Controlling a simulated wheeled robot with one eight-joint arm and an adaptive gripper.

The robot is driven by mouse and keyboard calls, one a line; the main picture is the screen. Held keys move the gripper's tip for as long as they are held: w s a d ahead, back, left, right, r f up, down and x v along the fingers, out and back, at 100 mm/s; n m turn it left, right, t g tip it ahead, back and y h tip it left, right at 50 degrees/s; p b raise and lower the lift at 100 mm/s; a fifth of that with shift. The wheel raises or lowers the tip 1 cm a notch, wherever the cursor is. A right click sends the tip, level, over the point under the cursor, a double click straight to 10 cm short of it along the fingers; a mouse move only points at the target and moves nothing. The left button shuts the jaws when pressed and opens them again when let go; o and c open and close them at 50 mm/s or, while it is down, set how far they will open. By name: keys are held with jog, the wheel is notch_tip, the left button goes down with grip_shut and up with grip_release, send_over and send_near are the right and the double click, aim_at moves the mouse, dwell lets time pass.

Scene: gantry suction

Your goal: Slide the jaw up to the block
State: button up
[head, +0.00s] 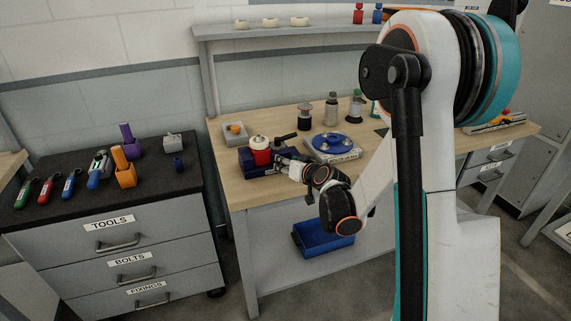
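A dark blue vise-like fixture (247,162) sits near the left front of the wooden workbench. A red part with a rounded white top (260,149) stands upright at it. A black handle (286,137) sticks out just behind. I cannot make out the movable jaw or a separate block at this size. My gripper (281,161) is low at the right side of the fixture, close to it or touching it. Its fingertips are too small and partly hidden, so I cannot tell whether it is open or shut.
A blue round plate (332,145) on a pale base stands right of my gripper. A grey tray (235,133) with an orange piece is behind left. Several small bottles stand farther back. A tool cabinet (110,197) is at left. A blue bin (322,239) lies below the bench.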

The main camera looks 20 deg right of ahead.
jog(key=v, duration=1)
jog(key=shift+s, duration=0.1)
